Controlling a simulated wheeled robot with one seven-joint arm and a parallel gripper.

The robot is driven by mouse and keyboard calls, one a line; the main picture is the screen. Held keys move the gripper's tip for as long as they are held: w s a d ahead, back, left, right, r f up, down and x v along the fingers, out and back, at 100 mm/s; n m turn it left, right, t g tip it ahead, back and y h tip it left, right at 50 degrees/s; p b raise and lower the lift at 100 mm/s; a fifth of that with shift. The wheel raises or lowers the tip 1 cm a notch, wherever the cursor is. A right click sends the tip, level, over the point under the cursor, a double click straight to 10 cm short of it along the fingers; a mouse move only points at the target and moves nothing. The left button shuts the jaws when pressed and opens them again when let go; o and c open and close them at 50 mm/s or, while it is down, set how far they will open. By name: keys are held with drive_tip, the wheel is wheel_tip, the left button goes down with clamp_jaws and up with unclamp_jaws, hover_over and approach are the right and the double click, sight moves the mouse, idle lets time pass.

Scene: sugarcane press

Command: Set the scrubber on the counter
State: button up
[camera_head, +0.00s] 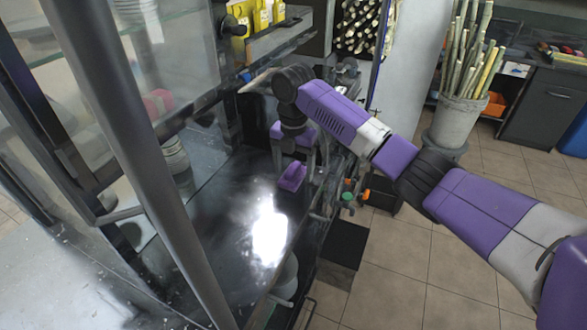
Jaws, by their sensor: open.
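A small purple block (292,177), which looks like the scrubber, is at the far right part of the dark, shiny counter (215,235). It appears to rest on the counter, but I cannot tell for sure whether it touches the surface. My gripper (294,167) points down right over it, with the dark fingers apart on either side of the block. The gripper is open. The fingertips are small and partly hidden, so any contact with the block cannot be made out.
Glass panels and a dark frame post (150,150) stand along the left. Stacked cups (175,155) sit behind the glass. Valves with green and orange knobs (348,197) are by the counter's right edge.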

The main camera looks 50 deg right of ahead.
sight(293, 167)
wheel_tip(293, 167, up, 12)
idle(0.4)
drive_tip(key=shift+f, duration=0.1)
idle(0.4)
